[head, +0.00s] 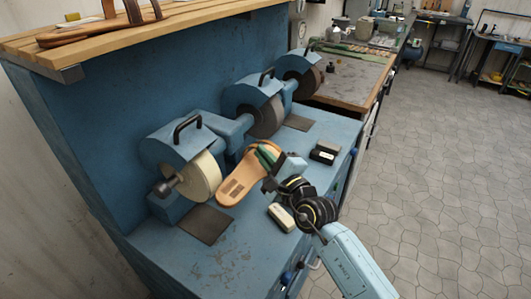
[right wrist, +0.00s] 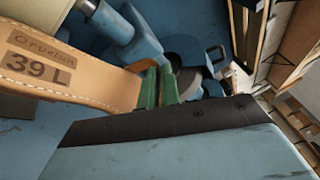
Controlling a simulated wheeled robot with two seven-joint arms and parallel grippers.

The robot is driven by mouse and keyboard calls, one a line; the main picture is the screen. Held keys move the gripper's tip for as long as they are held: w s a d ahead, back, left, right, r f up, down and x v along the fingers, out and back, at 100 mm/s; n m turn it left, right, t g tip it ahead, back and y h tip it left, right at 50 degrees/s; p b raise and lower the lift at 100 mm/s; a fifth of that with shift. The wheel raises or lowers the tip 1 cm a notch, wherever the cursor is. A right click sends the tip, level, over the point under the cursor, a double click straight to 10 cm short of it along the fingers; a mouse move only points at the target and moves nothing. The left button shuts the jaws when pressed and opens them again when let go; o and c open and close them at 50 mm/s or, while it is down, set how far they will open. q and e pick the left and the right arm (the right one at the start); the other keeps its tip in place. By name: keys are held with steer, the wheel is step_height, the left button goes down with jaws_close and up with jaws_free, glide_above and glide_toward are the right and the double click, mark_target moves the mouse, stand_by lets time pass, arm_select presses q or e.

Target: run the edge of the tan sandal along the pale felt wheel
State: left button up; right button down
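The pale felt wheel (head: 204,177) is on the nearest blue grinding machine, just left of the sandal. A pale surface at the top left of the right wrist view seems to be this wheel (right wrist: 35,10). The sandal's edge is very close to the wheel; I cannot tell whether they touch. My left gripper is not in view.
Two more grinding machines (head: 252,104) (head: 300,68) stand farther along the blue bench (head: 240,250). A pale block (head: 281,217) and a dark block (head: 324,152) lie near its right edge. A wooden shelf (head: 95,38) with sandals is above left. The tiled floor (head: 440,180) is clear.

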steer(key=shift+s+a+r, duration=0.1)
steer(key=shift+s, duration=0.05)
steer(key=shift+s+a+p, duration=0.35)
steer(key=shift+s+p, duration=0.25)
steer(key=shift+p, duration=0.1)
steer(key=shift+s+a, duration=0.1)
steer(key=shift+s, duration=0.05)
stand_by(0.4)
steer(key=shift+s+a+p, duration=0.35)
steer(key=shift+s+p, duration=0.2)
steer(key=shift+s, duration=0.05)
steer(key=shift+s, duration=0.15)
steer(key=shift+s+a+p, duration=0.4)
steer(key=shift+s+p, duration=0.2)
steer(key=shift+s+a+r, duration=0.1)
steer(key=shift+s, duration=0.05)
stand_by(0.5)
steer(key=shift+s+a+p, duration=0.35)
steer(key=shift+s+p, duration=0.15)
steer(key=shift+s, duration=0.1)
